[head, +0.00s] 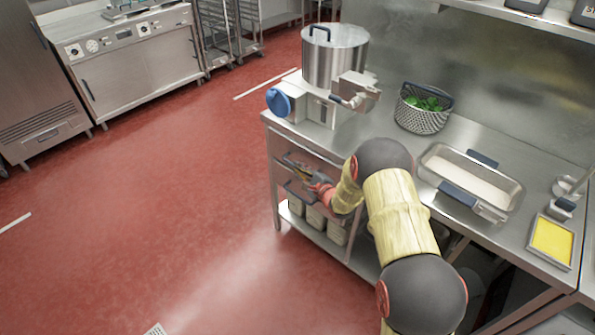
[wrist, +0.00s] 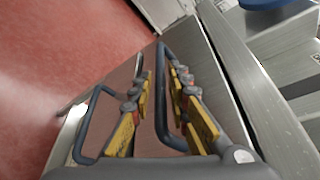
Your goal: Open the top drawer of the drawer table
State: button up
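The drawer table (head: 458,139) is a steel counter with two drawers at its left end. The top drawer (head: 284,146) looks closed, though my arm partly hides it. Its dark bar handle (wrist: 161,95) shows in the wrist view. My gripper (head: 296,166) is at the drawer fronts. In the wrist view my gripper (wrist: 158,103) has its yellow-padded fingers apart, on either side of the handle bar. The bar lies nearer the right finger, and I cannot tell whether they touch. The lower drawer's handle (wrist: 84,128) is left of the left finger.
On the counter stand a mixing kettle (head: 333,60) with a blue knob (head: 279,102), a basket of greens (head: 423,112), a steel pan (head: 470,178) and a yellow tray (head: 552,242). Containers (head: 315,216) sit on the shelf below. Red floor (head: 150,210) is clear to the left.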

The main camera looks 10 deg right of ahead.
jog(key=shift+x, duration=1)
jog(key=shift+c, duration=1.1)
grip_shut()
